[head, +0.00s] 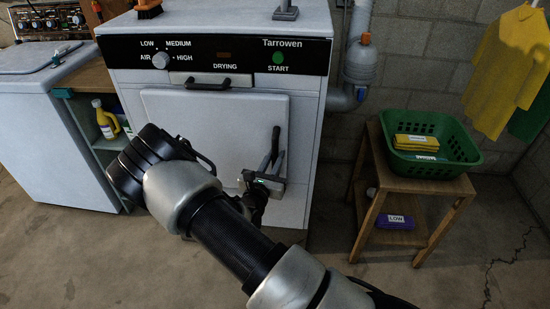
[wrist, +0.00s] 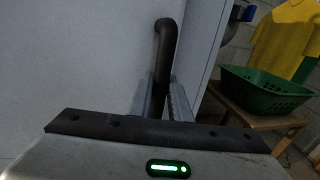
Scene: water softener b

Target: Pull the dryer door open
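The white dryer (head: 225,90) stands against the back wall with its front facing me. Its square door (head: 200,115) looks closed, flush with the front. A black vertical bar handle (head: 275,138) is at the door's right edge; it shows in the wrist view (wrist: 164,40), bending into the door at its top. My gripper (head: 272,163) is at the handle's lower part. In the wrist view its two grey fingers (wrist: 161,100) stand on either side of the bar, close against it. The handle's lower end is hidden behind the gripper.
A wooden stand (head: 425,190) with a green basket (head: 450,150) is right of the dryer, beyond a narrow gap with a grey pipe (head: 360,65). A white appliance (head: 50,125) and shelf (head: 108,142) are on the left. Floor in front is clear.

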